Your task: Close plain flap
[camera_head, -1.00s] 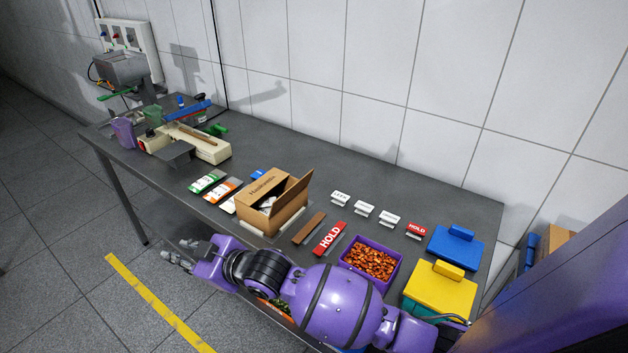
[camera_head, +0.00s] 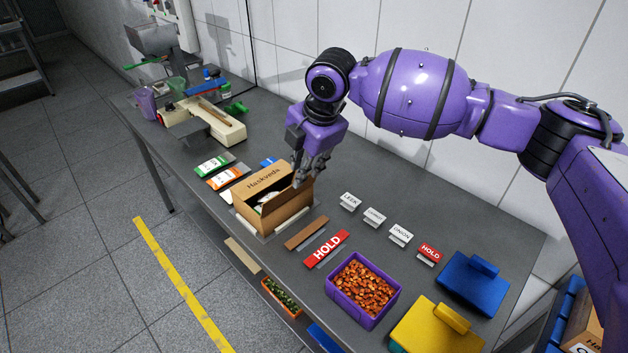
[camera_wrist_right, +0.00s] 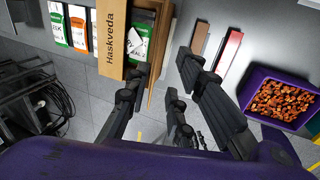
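The brown cardboard box (camera_head: 283,219) stands on the table with white contents partly visible inside. Its printed "Haskveda" flap (camera_head: 264,180) lies over the far side of the opening. The plain flap (camera_head: 291,205) stands raised on the right side of the box. In the wrist view the plain flap (camera_wrist_right: 158,60) shows nearly edge-on, beside the printed flap (camera_wrist_right: 112,38). My right gripper (camera_head: 309,182) is above the right end of the box, its spread fingers pointing down near the plain flap. Contact cannot be told. My left gripper is out of view.
Label cards (camera_head: 224,178) lie left of the box. A brown strip (camera_head: 307,233) and a red HOLD sign (camera_head: 327,247) lie to its right. A purple bin of orange-brown pieces (camera_head: 331,289), small signs and blue and yellow lidded items are farther right.

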